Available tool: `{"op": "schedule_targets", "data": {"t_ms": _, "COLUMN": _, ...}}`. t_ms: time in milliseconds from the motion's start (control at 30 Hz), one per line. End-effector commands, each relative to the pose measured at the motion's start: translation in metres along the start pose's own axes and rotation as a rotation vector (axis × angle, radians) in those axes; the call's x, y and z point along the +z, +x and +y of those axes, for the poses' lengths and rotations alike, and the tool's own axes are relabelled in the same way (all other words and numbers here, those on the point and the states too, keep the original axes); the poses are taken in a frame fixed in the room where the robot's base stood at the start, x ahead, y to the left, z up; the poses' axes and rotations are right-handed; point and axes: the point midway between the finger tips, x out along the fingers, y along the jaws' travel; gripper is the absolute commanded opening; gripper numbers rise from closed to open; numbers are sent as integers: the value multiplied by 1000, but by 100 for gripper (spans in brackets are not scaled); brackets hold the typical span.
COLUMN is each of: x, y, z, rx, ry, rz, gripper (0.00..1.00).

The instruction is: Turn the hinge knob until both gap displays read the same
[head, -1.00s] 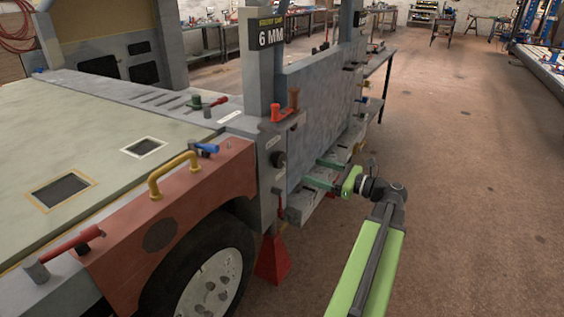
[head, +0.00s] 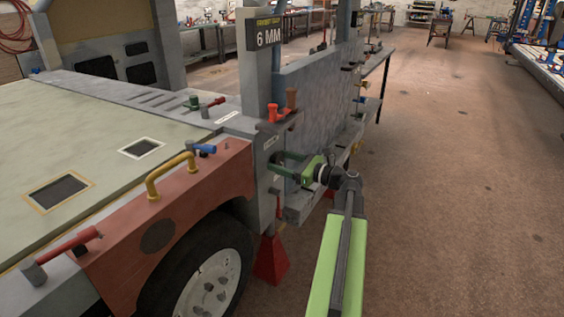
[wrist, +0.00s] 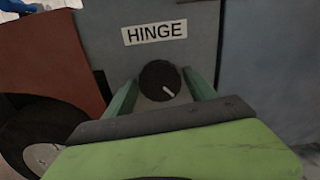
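The black hinge knob (wrist: 160,80) sits on a grey post under a HINGE label (wrist: 154,33) in the wrist view. Its white pointer mark points to the lower right. My gripper (wrist: 160,76) has its green fingers on either side of the knob, with narrow gaps showing, so it looks open around it. In the head view my gripper (head: 276,163) is at the post and hides the knob. The front gap display (head: 265,34) reads 6 MM. Another display (head: 358,18) farther back is seen nearly edge-on; its reading cannot be made out.
A red fender (head: 180,200) with a yellow handle (head: 172,174) and a wheel (head: 210,280) are left of the post. A grey door panel (head: 315,100) is on its right. A red stand (head: 271,260) is below. The floor at right is clear.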

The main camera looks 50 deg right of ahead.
Motion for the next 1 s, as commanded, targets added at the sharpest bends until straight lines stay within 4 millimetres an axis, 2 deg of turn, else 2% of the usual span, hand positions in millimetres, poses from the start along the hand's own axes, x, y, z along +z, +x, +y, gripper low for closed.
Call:
{"op": "schedule_targets", "data": {"t_ms": 33, "x": 0, "y": 0, "z": 0, "rx": 0, "ry": 0, "rz": 0, "gripper": 57}}
{"op": "schedule_targets", "data": {"t_ms": 367, "x": 0, "y": 0, "z": 0, "rx": 1, "ry": 0, "rz": 0, "gripper": 14}}
{"op": "schedule_targets", "data": {"t_ms": 400, "x": 0, "y": 0, "z": -4, "rx": 2, "ry": 0, "rz": 0, "gripper": 13}}
{"op": "schedule_targets", "data": {"t_ms": 667, "x": 0, "y": 0, "z": -1, "rx": -1, "ry": -41, "rz": 0, "gripper": 13}}
{"op": "schedule_targets", "data": {"t_ms": 1000, "x": 0, "y": 0, "z": 0, "rx": -1, "ry": -266, "rz": 0, "gripper": 13}}
